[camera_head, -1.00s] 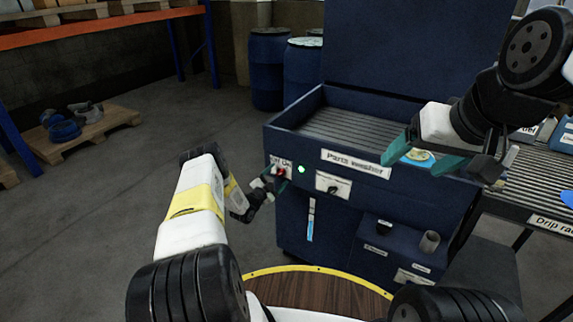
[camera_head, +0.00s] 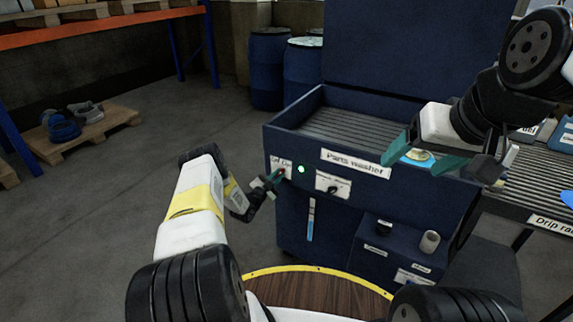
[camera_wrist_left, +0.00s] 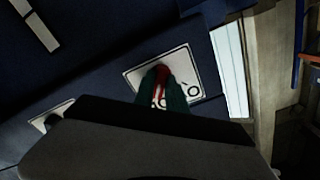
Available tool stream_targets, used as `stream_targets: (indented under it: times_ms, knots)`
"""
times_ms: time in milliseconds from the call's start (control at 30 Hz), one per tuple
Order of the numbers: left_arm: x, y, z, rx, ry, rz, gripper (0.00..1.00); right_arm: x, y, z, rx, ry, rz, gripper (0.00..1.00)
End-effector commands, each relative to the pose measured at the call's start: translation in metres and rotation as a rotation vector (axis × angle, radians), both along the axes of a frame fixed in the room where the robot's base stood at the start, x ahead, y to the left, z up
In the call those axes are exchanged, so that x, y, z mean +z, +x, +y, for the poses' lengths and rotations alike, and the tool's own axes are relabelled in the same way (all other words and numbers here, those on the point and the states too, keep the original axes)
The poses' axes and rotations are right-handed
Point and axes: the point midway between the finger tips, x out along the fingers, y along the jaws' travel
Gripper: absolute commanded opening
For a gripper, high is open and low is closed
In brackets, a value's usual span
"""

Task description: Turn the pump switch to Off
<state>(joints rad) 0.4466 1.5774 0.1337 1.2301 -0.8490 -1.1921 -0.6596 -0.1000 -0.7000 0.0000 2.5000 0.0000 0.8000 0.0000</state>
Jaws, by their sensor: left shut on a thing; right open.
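The pump switch is a small red knob (camera_wrist_left: 162,72) on a white plate (camera_wrist_left: 138,80) at the left end of the parts washer's front. The plate also shows in the head view (camera_head: 277,161), where the knob is mostly hidden by my left gripper (camera_head: 273,179). In the left wrist view my left gripper (camera_wrist_left: 166,94) has its teal fingers shut on the knob. A lit green lamp (camera_head: 301,169) sits just right of the plate.
The blue parts washer (camera_head: 293,220) stands ahead with its lid up. A second white plate with a dark knob (camera_head: 333,189) is right of the lamp. A drip rack (camera_head: 545,190) stands at right. Open floor (camera_head: 95,215) lies left.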

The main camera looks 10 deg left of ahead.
Motion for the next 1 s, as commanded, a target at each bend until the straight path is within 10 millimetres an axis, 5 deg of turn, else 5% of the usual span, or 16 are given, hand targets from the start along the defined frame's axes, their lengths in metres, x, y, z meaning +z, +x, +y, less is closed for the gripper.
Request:
stream_targets:
  times_ms: [700, 1000]
  knots:
    - [-0.0023, 0.0004, 0.0045, 0.003, -1.133, 0.415, 0.02, 0.0000, 0.0000, 0.0000, 0.000, 0.000, 0.000, 0.76]
    - [-0.0023, 0.0006, 0.0047, 0.002, -1.367, 0.501, 0.02, 0.0000, 0.0000, 0.0000, 0.000, 0.000, 0.000, 0.76]
